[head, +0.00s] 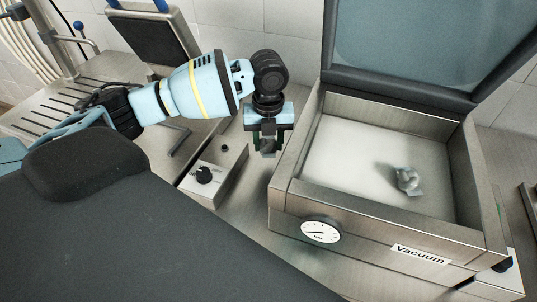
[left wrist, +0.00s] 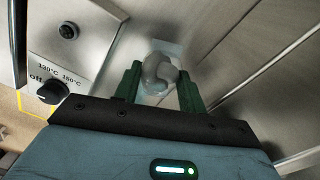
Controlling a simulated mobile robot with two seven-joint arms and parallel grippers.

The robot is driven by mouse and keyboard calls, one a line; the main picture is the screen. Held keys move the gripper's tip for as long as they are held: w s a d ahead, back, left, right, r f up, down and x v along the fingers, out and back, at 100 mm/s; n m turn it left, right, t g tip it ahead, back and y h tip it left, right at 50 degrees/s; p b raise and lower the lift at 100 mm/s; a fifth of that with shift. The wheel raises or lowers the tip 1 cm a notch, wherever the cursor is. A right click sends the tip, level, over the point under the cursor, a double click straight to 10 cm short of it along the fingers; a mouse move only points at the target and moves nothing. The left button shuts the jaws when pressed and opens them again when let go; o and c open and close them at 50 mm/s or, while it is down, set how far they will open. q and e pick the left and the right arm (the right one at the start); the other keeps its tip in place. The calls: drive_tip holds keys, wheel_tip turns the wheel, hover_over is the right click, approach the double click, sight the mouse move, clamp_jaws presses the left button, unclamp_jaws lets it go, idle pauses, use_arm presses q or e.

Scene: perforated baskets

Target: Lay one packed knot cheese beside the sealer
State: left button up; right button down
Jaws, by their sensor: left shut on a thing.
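My left gripper (head: 268,143) points down in the gap between a metal box with a dial (head: 216,172) and the open vacuum machine (head: 285,205). In the left wrist view its green fingers (left wrist: 158,88) are shut on a pale grey knot cheese (left wrist: 158,68) in a clear bag. The bag's edge shows beyond the knot. I cannot tell whether the bag touches the counter. A second knot cheese in a bag (head: 408,181) lies in the vacuum machine's chamber, right of centre. My right gripper is not in view.
The dial box also shows in the left wrist view (left wrist: 88,28), marked off, 130°C and 150°C. The vacuum machine's lid (head: 400,45) stands raised, with a gauge (head: 321,230) on the front. A slotted metal surface (head: 50,105) is at the left. The gap around my gripper is narrow.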

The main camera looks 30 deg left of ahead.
sight(268, 165)
use_arm(q)
drive_tip(key=shift+f, duration=2.45)
drive_tip(key=shift+f, duration=0.15)
drive_tip(key=o, duration=1)
drive_tip(key=shift+c, duration=0.2)
wheel_tip(268, 165, up, 12)
drive_tip(key=shift+r, duration=0.15)
